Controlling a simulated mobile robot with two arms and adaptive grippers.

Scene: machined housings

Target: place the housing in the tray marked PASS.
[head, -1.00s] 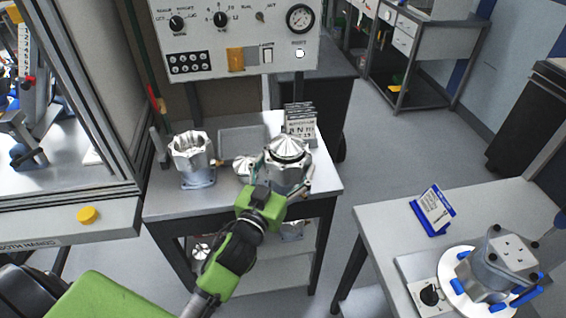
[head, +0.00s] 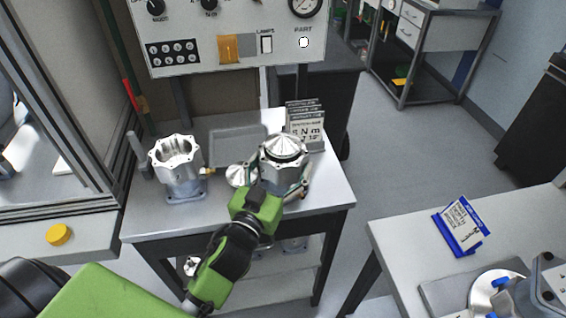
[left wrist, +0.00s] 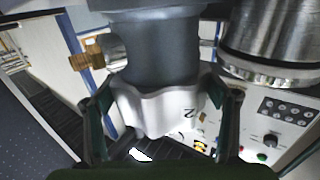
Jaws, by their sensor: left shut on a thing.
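A machined silver housing with a conical top (head: 284,150) is at the right part of the small bench. My left gripper (head: 280,190) is shut on it, with fingers on both sides. In the left wrist view the held housing (left wrist: 160,105) shows as a grey body with a pale lobed flange between the fingers (left wrist: 160,125), and a brass fitting to its left. I cannot tell whether it touches the bench. A second, open-topped housing (head: 180,180) stands upright on the bench at the left. No tray marked PASS is readable. My right gripper is not in view.
A shallow grey tray (head: 237,143) lies at the back of the bench (head: 225,212). A small conical part (head: 239,175) sits between the housings. A sign stand (head: 304,130) is behind the held housing. A right-hand table (head: 410,250) carries a blue-framed sign (head: 462,226) and a fixture (head: 490,290).

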